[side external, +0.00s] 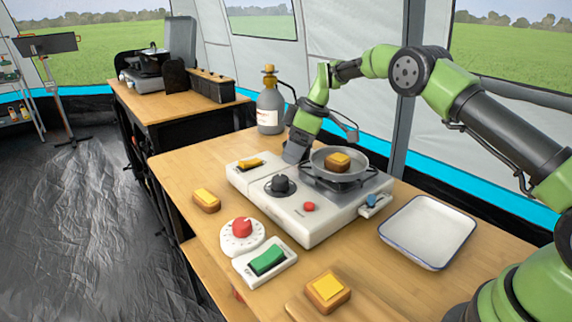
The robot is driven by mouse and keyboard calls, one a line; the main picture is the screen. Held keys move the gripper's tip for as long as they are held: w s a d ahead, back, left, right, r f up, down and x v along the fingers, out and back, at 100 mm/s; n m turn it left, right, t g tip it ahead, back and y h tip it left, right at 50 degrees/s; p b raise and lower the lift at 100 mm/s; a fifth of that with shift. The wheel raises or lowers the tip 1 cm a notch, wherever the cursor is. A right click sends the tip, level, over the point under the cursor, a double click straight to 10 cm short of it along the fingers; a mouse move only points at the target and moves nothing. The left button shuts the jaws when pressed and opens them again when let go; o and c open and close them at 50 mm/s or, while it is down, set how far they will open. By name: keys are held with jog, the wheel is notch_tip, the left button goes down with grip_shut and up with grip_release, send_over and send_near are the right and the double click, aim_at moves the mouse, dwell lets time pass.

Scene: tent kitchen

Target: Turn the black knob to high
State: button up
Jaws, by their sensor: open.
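The black knob (280,185) stands upright on a dark round base on the top of the white camping stove (318,222), left of the burner. Its pointer direction is too small to read. My gripper (294,157) points down at the back of the stove, beyond the knob and just left of the frying pan (325,167). It is open, and no object shows in it. The fingertips are small and dark, so I cannot tell whether they touch the stove. The pan sits on the burner with a yellow-topped bread piece (337,161) in it.
A red button (309,207) and a blue-tipped lever (372,201) are on the stove. A red dial (242,229), a green rocker switch (267,261) and topped bread pieces (206,201) lie in front. A gas bottle (270,105) stands behind; an empty white tray (428,231) lies right.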

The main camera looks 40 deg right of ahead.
jog(key=shift+v, duration=0.95)
jog(key=shift+f, duration=0.1)
jog(key=m+t+h, duration=0.1)
jog(key=m+h, duration=0.5)
jog(key=m, duration=0.7)
send_near(280, 178)
jog(key=x, duration=0.9)
jog(key=shift+f, duration=0.2)
